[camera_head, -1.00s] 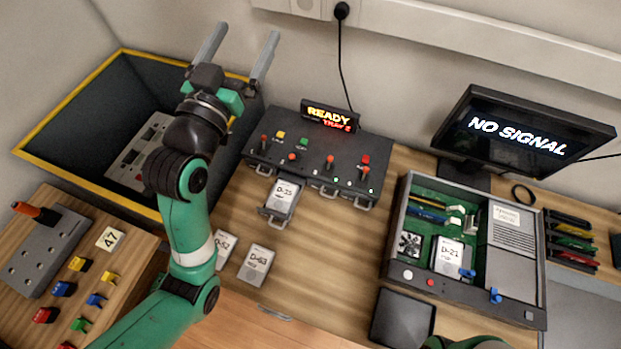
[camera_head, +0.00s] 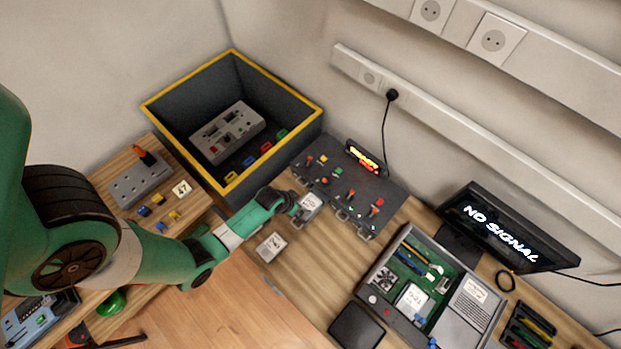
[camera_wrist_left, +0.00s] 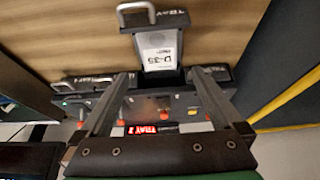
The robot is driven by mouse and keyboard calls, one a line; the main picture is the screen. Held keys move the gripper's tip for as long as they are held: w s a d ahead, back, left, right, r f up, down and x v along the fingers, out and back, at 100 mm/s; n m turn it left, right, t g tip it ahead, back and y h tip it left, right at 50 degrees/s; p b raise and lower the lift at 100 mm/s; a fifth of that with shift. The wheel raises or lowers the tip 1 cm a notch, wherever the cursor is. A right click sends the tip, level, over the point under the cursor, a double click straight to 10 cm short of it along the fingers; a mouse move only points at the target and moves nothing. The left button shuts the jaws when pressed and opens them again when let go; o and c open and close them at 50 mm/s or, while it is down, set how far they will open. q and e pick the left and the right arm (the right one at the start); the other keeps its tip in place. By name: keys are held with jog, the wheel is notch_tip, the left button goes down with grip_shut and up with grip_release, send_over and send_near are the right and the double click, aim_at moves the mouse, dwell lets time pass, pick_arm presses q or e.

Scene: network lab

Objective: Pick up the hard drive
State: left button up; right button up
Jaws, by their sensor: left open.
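My left gripper (camera_head: 299,206) is open and over the front of the dock, close to a hard drive (camera_head: 311,202) lying in a pulled-out tray. In the left wrist view this grey drive (camera_wrist_left: 158,50), its label apparently reading D-35, lies beyond the two spread fingers (camera_wrist_left: 160,76), with nothing between them. Whether the fingers touch it, I cannot tell. Another drive (camera_head: 271,247) lies on the bench, and one more (camera_head: 411,299) sits inside the open case. The D-52 drive seen earlier is hidden by my arm. My right gripper is out of view.
The dark dock (camera_head: 357,190) has several levers and a lit sign. A yellow-rimmed bin (camera_head: 232,178) stands behind my left arm. The open case (camera_head: 452,262) and monitor (camera_head: 508,228) are at right. The bench between drive and case is clear.

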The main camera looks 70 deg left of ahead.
pick_arm(q)
jog(key=b, duration=0.3)
send_near(308, 206)
jog(key=x, duration=0.3)
jog(key=shift+a, duration=0.15)
jog(key=shift+r, duration=0.1)
jog(key=b+x, duration=0.2)
jog(key=x, duration=0.2)
jog(key=shift+s+f+b, duration=0.1)
jog(key=shift+f+b, duration=0.15)
jog(key=shift+b, duration=0.1)
jog(key=shift+w+f, duration=0.25)
jog(key=shift+f, duration=0.05)
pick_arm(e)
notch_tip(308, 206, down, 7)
pick_arm(q)
jog(key=shift+c, duration=0.3)
jog(key=c, duration=1.3)
jog(key=shift+o, duration=0.2)
jog(key=shift+r, duration=0.15)
notch_tip(308, 206, up, 10)
jog(key=p, duration=0.7)
jog(key=shift+p, duration=0.35)
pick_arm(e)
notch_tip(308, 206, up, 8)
